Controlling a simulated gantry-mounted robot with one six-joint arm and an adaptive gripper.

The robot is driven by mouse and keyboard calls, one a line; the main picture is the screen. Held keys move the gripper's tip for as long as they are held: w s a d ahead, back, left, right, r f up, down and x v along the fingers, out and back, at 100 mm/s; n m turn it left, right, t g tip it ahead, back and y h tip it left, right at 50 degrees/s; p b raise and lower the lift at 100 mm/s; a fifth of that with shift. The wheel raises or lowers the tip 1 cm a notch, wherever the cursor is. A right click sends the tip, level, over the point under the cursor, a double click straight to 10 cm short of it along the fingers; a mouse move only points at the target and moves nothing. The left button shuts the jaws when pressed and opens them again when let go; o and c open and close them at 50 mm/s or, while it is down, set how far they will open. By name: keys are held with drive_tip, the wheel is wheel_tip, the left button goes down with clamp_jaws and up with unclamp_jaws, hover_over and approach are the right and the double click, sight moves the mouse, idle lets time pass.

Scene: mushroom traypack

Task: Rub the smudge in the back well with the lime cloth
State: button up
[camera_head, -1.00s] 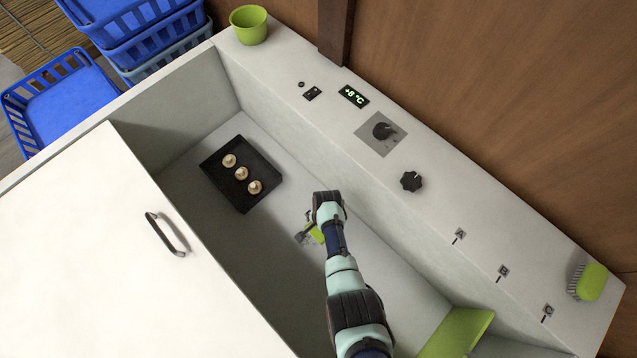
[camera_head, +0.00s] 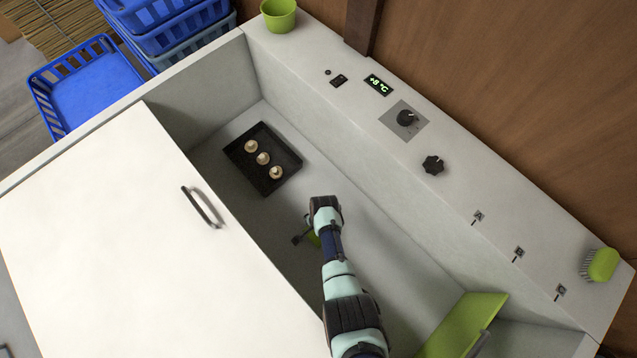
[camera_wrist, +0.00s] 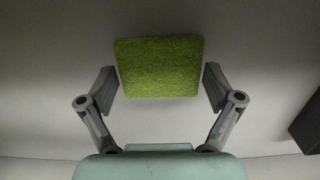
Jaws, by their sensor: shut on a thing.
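The lime cloth (camera_wrist: 158,67) is a square, fuzzy green pad between the two fingers of my gripper (camera_wrist: 160,88) in the wrist view. My gripper is shut on it. Whether the cloth touches the floor cannot be told. I make out no smudge in either current view; my arm and the cloth hide part of the floor.
A black tray (camera_head: 285,184) with three mushrooms lies on the well floor, up and left of my gripper. A white lid (camera_head: 110,220) with a handle borders the well on the left. A green panel (camera_head: 465,325) stands at lower right. A green brush (camera_head: 600,265) lies on the ledge.

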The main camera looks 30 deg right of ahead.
drive_tip(key=shift+s+a+r+p, duration=0.15)
drive_tip(key=shift+s+a+p, duration=0.1)
drive_tip(key=shift+a+p, duration=0.4)
wheel_tip(320, 180, up, 2)
drive_tip(key=shift+a+r+p, duration=0.1)
drive_tip(key=shift+r+p, duration=0.15)
drive_tip(key=shift+p, duration=0.05)
drive_tip(key=shift+s+d+r+p, duration=0.2)
drive_tip(key=shift+d+r+p, duration=0.05)
drive_tip(key=shift+r+p, duration=0.45)
drive_tip(key=shift+w+a+r+p, duration=0.1)
drive_tip(key=shift+w+r+p, duration=0.05)
drive_tip(key=shift+r+p, duration=1.85)
drive_tip(key=shift+p, duration=0.05)
